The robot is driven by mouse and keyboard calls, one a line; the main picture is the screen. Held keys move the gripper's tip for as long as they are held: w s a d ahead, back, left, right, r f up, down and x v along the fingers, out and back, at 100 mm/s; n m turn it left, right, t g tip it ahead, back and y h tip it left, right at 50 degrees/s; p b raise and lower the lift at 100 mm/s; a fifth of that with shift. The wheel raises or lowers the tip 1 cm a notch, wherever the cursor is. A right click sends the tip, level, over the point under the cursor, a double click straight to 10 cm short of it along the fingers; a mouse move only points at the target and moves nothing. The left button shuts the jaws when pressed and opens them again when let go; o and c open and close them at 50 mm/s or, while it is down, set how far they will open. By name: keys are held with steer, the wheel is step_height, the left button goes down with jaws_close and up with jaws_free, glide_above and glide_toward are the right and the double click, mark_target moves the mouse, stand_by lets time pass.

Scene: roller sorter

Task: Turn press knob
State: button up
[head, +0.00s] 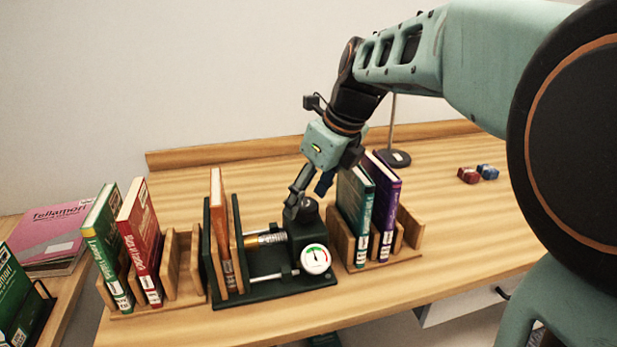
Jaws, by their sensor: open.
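The book press (262,292) stands on the table with a dark green base. An orange book (218,222) stands upright between its boards. A white round gauge (316,259) with a green and red scale faces front on the press's dark housing. The press knob (308,207) is a dark rounded part on top of the housing, partly hidden by my fingers. My gripper (305,197) points down at the knob, its fingers open and at the knob's level. I cannot tell whether the fingers touch it.
A wooden rack (186,277) with a green and a red book stands left of the press. Another rack (408,228) with a green and a purple book stands close on the right. A dark lamp base (396,158) is behind. Small red and blue items (468,175) lie at the right.

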steer(key=shift+w+a+f, duration=0.15)
steer(key=shift+a+f, duration=0.05)
steer(key=shift+f, duration=0.3)
steer(key=c, duration=1.2)
steer(key=shift+o, duration=0.2)
steer(key=shift+r+n+p, duration=0.1)
steer(key=shift+n+p, duration=0.2)
steer(key=shift+p, duration=0.2)
